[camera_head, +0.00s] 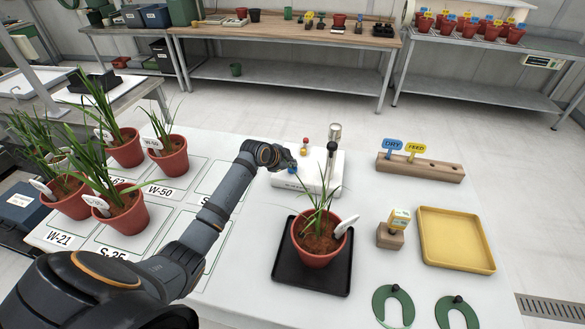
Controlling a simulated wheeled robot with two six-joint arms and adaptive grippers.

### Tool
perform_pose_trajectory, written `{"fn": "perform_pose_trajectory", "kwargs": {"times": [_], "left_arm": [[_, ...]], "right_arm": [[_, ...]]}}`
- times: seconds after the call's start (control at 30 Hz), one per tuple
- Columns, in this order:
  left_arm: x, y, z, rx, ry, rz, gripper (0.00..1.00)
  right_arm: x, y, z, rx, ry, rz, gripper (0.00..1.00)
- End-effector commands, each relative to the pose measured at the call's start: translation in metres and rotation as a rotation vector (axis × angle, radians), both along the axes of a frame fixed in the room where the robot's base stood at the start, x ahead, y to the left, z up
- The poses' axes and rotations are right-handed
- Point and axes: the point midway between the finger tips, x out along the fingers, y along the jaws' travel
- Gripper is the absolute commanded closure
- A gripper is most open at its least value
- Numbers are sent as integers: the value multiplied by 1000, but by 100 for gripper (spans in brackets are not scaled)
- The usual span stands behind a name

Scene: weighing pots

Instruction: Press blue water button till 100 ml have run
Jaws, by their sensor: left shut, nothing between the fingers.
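My left gripper (287,163) is shut and empty, with its fingertips at the left part of a white dispenser unit (325,178) on the table. A red-topped button (305,141) and a yellowish one (304,152) stand on the unit just right of the fingertips. I cannot make out the blue water button; the gripper may be covering it. A metal cylinder (335,132) and a dark-topped spout (332,148) stand on the unit. A potted plant (317,245) sits on a black tray (284,281) in front of it. No volume reading is legible.
Several potted plants (165,158) stand on labelled mats at left. A wooden block (422,170) holds DRY and FEED tags. My left arm crosses the table's left front.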

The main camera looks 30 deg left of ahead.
Motion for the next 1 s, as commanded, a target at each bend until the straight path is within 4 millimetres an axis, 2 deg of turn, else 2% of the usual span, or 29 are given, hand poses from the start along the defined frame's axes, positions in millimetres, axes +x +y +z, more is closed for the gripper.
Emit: {"fn": "perform_pose_trajectory", "kwargs": {"times": [1.0], "left_arm": [[0,0,-12,0,2,-1,100]], "right_arm": [[0,-3,-5,-3,0,1,100]]}}
